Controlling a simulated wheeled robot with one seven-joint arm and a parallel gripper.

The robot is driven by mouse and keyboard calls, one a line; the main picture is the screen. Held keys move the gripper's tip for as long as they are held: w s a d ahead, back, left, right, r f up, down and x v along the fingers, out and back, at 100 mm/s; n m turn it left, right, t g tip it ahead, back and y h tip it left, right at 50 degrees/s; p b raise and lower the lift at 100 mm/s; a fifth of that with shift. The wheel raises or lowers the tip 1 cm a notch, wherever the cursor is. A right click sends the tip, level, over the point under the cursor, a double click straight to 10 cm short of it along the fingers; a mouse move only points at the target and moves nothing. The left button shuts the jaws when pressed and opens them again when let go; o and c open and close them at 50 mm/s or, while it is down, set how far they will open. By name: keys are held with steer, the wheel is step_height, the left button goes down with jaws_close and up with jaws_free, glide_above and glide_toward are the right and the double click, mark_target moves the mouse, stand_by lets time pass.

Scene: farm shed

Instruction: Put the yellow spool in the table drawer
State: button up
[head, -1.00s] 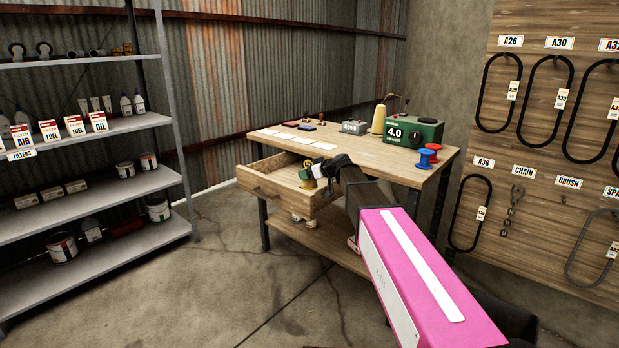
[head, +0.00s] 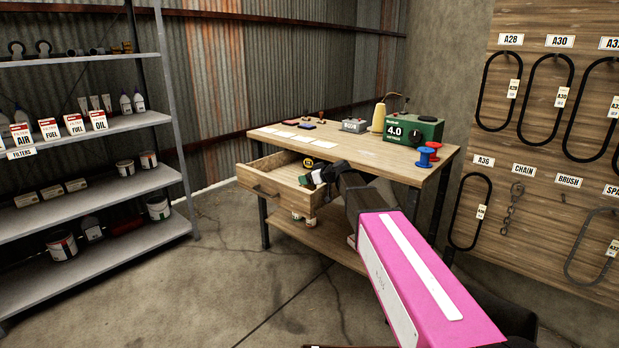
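The small yellow spool (head: 309,162) shows at the back of the open table drawer (head: 262,190), close under the tabletop's front edge. It appears to lie inside the drawer, apart from my gripper; its lower part is hard to make out. My gripper (head: 310,180) is over the right part of the drawer. Its greenish fingertips look spread with nothing between them. The drawer is pulled out from the wooden table (head: 350,153), and my arm hides part of its right side.
On the tabletop are a blue spool (head: 424,157), a red spool (head: 433,150), a green box marked 4.0 (head: 413,137), a tall yellow cone (head: 378,118) and flat white cards (head: 283,134). A shelf rack (head: 95,195) stands left. The floor between is clear.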

steer(key=o, duration=0.4)
steer(key=shift+c, duration=0.2)
steer(key=shift+r, duration=0.1)
steer(key=shift+r, duration=0.35)
steer(key=v, duration=1.2)
steer(key=s+d+f+m+g+h, duration=0.2)
steer(key=s+d+f, duration=0.3)
steer(key=s+f, duration=0.4)
steer(key=s+d+f+m+g+h, duration=0.3)
steer(key=s+d+f+m+h, duration=0.2)
steer(key=s+f, duration=0.4)
steer(key=s+d+f+m+g+h, duration=0.3)
steer(key=s+d+f, duration=0.2)
steer(key=s+f, duration=0.4)
steer(key=shift+s+d+f+h, duration=0.15)
steer(key=shift+d+f+h, duration=0.25)
steer(key=shift+f, duration=0.55)
